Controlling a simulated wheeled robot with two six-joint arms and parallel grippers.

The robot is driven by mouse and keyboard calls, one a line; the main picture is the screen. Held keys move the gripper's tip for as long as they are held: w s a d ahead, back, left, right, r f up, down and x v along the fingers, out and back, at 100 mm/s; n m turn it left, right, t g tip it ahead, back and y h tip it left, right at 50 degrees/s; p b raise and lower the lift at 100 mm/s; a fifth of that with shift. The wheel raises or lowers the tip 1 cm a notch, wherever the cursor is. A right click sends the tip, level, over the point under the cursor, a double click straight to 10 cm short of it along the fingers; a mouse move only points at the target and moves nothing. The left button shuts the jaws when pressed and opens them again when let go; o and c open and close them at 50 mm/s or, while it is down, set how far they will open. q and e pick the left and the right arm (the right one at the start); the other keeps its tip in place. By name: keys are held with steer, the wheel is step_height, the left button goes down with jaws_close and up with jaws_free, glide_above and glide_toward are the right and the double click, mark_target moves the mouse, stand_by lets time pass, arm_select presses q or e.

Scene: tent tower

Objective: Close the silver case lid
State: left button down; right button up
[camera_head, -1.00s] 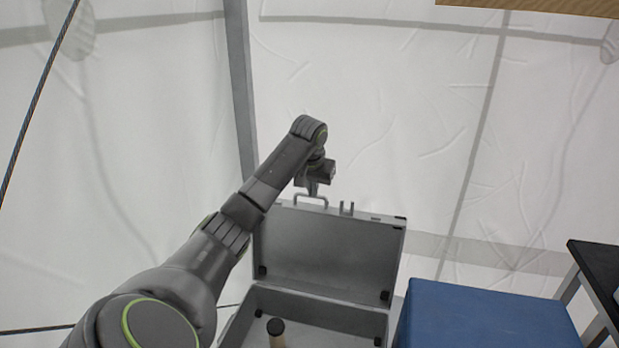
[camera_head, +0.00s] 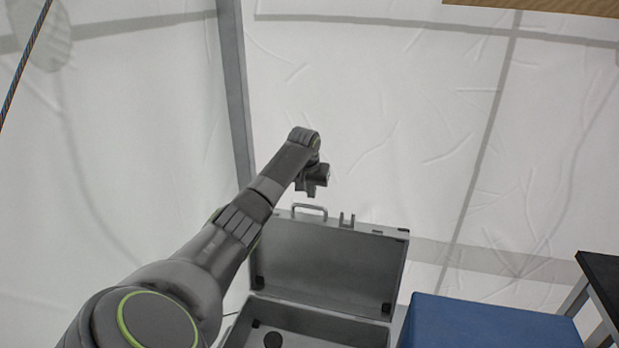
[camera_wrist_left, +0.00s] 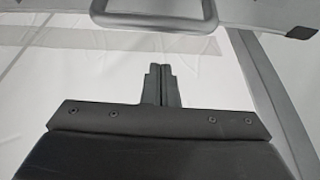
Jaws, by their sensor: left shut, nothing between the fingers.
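The silver case (camera_head: 312,317) is open at the lower middle of the head view. Its lid (camera_head: 325,265) stands upright, with a handle (camera_head: 309,207) on its top edge. My left gripper (camera_head: 311,194) is shut and empty, just above and by the handle; it looks apart from the lid. In the left wrist view, the shut fingers (camera_wrist_left: 161,86) point toward the lid's edge, and part of the handle (camera_wrist_left: 172,22) shows at the top. My right gripper is not in view.
A blue box (camera_head: 490,322) is right of the case, and a black-topped table (camera_head: 603,280) is at the far right. White tent walls and a grey pole (camera_head: 236,90) stand behind.

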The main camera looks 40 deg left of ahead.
mark_target(307, 214)
arm_select(q)
steer(key=s, duration=0.1)
steer(key=s+d+p, duration=0.1)
steer(key=s, duration=0.1)
steer(key=shift+d+r, duration=0.15)
steer(key=shift+r, duration=0.05)
steer(key=shift+s+d, duration=0.15)
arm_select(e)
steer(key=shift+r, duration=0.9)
arm_select(q)
steer(key=shift+d, duration=0.1)
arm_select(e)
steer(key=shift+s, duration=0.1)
